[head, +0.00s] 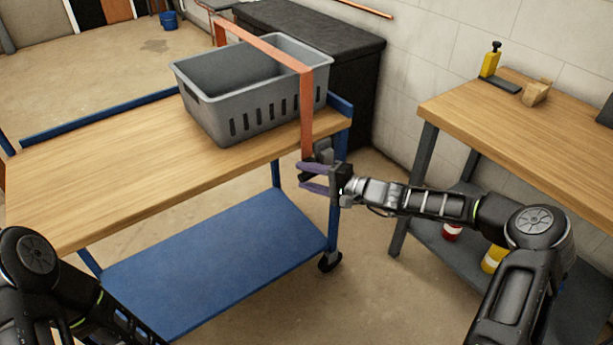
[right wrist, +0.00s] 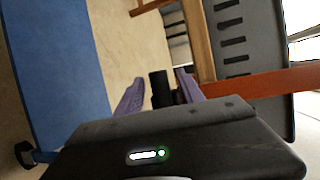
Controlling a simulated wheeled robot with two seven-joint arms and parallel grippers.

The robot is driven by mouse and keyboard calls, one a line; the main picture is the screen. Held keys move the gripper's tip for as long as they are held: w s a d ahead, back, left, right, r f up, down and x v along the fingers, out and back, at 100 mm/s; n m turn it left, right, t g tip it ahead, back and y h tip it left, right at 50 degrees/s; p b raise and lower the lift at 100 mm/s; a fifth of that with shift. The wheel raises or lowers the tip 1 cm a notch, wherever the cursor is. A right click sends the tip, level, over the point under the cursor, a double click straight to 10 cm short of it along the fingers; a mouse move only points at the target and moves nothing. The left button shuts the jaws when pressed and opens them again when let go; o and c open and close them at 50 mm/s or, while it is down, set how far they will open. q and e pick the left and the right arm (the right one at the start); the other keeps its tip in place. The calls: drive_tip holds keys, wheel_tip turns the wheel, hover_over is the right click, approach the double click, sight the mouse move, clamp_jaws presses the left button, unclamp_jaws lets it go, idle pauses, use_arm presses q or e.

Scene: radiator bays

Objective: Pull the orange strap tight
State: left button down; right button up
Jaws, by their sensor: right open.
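The orange strap (head: 307,115) runs over the grey crate (head: 262,122) on the cart and hangs down past the cart's near edge. It also shows in the right wrist view (right wrist: 262,85). A dark grey piece (head: 324,153), perhaps the buckle, sits at the strap's lower end. My right gripper (head: 303,177) is open just below the strap's lower end, its purple fingers apart. In the right wrist view a dark block shows between or beyond the fingers (right wrist: 160,84); I cannot tell whether they touch it. My left arm shows at lower left, its gripper out of view.
The cart has a wooden top (head: 120,170) and a blue lower shelf (head: 215,262). A workbench (head: 520,130) stands at right with a yellow bottle (head: 490,60) and a wooden block (head: 536,92). A black chest (head: 345,60) stands behind the cart. Floor between cart and bench is clear.

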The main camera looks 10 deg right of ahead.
drive_tip(key=shift+w+a, duration=0.1)
drive_tip(key=shift+w, duration=0.05)
drive_tip(key=shift+c, duration=0.3)
drive_tip(key=shift+f, duration=0.1)
clamp_jaws()
idle(1.0)
